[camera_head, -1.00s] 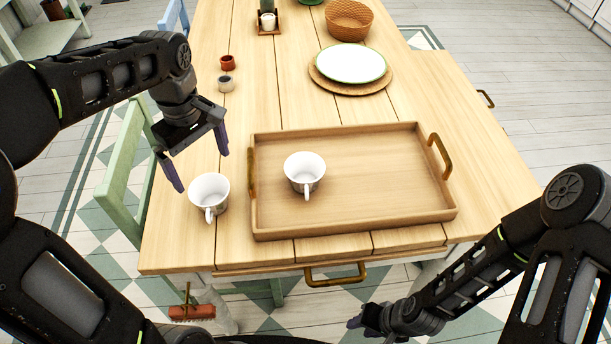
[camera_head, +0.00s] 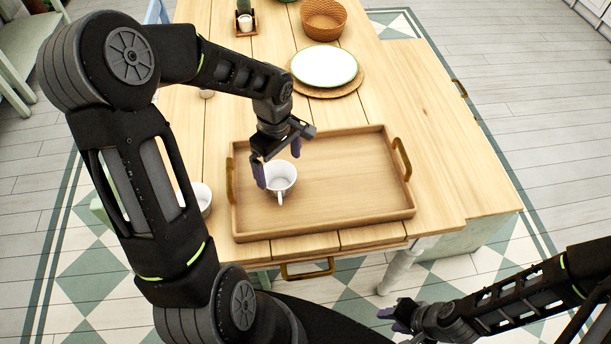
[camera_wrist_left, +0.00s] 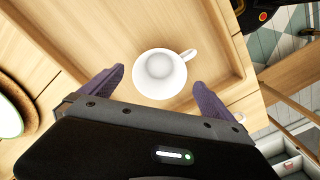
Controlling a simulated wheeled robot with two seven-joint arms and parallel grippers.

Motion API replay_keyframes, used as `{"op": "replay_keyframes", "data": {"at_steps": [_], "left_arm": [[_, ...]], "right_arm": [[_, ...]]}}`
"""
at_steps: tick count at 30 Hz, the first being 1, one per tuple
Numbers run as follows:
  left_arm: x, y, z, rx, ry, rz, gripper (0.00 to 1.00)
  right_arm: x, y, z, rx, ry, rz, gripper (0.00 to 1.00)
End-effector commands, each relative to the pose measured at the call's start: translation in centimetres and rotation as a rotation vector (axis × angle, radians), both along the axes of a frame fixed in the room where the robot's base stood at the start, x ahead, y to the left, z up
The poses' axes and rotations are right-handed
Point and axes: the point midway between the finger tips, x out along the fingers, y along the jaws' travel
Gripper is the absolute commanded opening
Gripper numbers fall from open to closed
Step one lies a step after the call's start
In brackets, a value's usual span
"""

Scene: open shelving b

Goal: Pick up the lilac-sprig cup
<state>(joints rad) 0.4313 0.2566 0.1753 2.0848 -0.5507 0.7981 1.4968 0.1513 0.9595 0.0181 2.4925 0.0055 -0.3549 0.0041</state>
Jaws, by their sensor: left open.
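A white cup (camera_head: 280,182) stands upright in the left part of the wooden tray (camera_head: 345,222), its handle toward the tray's front edge. My left gripper (camera_head: 279,163) is open just above this cup, with its fingers on either side. In the left wrist view the cup (camera_wrist_left: 160,74) shows between the two fingertips, handle to the upper right, not gripped. A second white cup (camera_head: 203,198) stands on the table left of the tray, mostly hidden behind my left arm. No sprig pattern is readable on either cup. My right gripper (camera_head: 398,317) is low at the front right, away from the cups.
The tray has raised walls and brass handles (camera_head: 402,158); its right part is empty. Behind it are a white plate (camera_head: 324,66) on a woven mat, a basket (camera_head: 324,20) and a candle holder (camera_head: 245,22). The table's right side is clear.

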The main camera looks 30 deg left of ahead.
Motion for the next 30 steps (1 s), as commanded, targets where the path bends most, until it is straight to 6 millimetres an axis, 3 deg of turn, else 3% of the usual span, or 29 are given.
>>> {"op": "replay_keyframes", "data": {"at_steps": [11, 19, 30], "left_arm": [[0.3, 0.0, 0.0, 0.000, -0.010, 0.023, 1.00], [0.2, 0.0, -2.4, 0.000, -0.007, 0.022, 1.00], [0.2, 0.0, -2.8, 0.001, -0.008, 0.022, 1.00]], "right_arm": [[0.0, 0.1, 0.0, 0.001, -0.001, 0.001, 0.36], [0.0, 0.0, 0.3, 0.000, 0.001, 0.000, 0.36], [0.0, 0.0, 0.4, 0.000, 0.001, 0.000, 0.36]]}}
